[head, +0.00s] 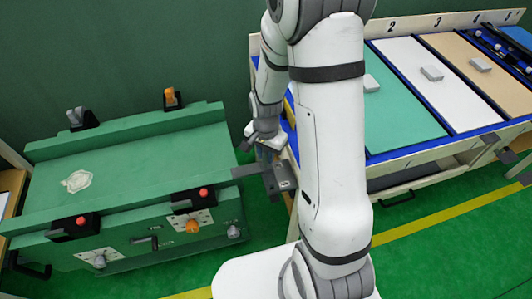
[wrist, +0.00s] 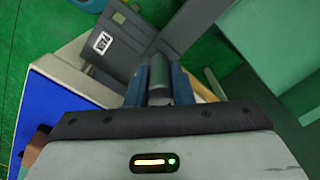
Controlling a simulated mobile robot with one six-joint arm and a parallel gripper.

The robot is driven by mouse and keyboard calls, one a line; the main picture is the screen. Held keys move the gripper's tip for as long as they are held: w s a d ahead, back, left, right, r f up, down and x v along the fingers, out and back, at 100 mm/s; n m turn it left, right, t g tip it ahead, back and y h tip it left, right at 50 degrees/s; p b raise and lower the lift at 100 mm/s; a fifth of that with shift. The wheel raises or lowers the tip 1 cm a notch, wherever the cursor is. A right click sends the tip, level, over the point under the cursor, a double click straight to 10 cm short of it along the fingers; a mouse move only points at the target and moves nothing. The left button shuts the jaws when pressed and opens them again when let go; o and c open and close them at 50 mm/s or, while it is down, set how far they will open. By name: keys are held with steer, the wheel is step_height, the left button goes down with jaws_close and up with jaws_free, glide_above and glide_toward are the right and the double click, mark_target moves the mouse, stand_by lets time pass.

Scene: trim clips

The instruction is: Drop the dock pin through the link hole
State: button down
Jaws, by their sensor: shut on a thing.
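In the wrist view, my gripper (wrist: 160,78) has its two blue fingers closed on the sides of a grey cylindrical dock pin (wrist: 158,88). Beyond the fingertips lies a dark grey link (wrist: 185,32), joined to a wider grey block with a white label (wrist: 118,50). The pin's far end overlaps the link in this view; I cannot tell whether they touch. The link hole is not visible. In the head view, my gripper (head: 266,152) is just above the grey link (head: 250,171), between the green cart and the rack. The pin is too small to make out there.
A green cart (head: 125,165) with red-knobbed and orange-knobbed latches stands at the left. A rack with numbered bays (head: 410,120) stands at the right, holding several small grey pieces. My arm hides part of the gap between them. Green floor (head: 450,245) is clear at the lower right.

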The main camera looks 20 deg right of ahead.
steer(key=shift+f, duration=0.35)
steer(key=c, duration=1.2)
jaws_free()
steer(key=shift+r, duration=3.9)
steer(key=s+r+n+t, duration=0.1)
steer(key=s+r+n, duration=0.2)
steer(key=s+r, duration=0.1)
steer(key=s+r+n+p, duration=0.1)
steer(key=s+r+n, duration=0.2)
steer(key=s+r, duration=0.2)
steer(key=s+r+n+t, duration=0.1)
steer(key=s+r+n, duration=0.2)
steer(key=s+r, duration=0.2)
steer(key=shift+d+r+t, duration=0.15)
steer(key=shift+d+r, duration=0.05)
steer(key=shift+r, duration=0.35)
steer(key=shift+d+r+t, duration=0.15)
steer(key=shift+r, duration=0.35)
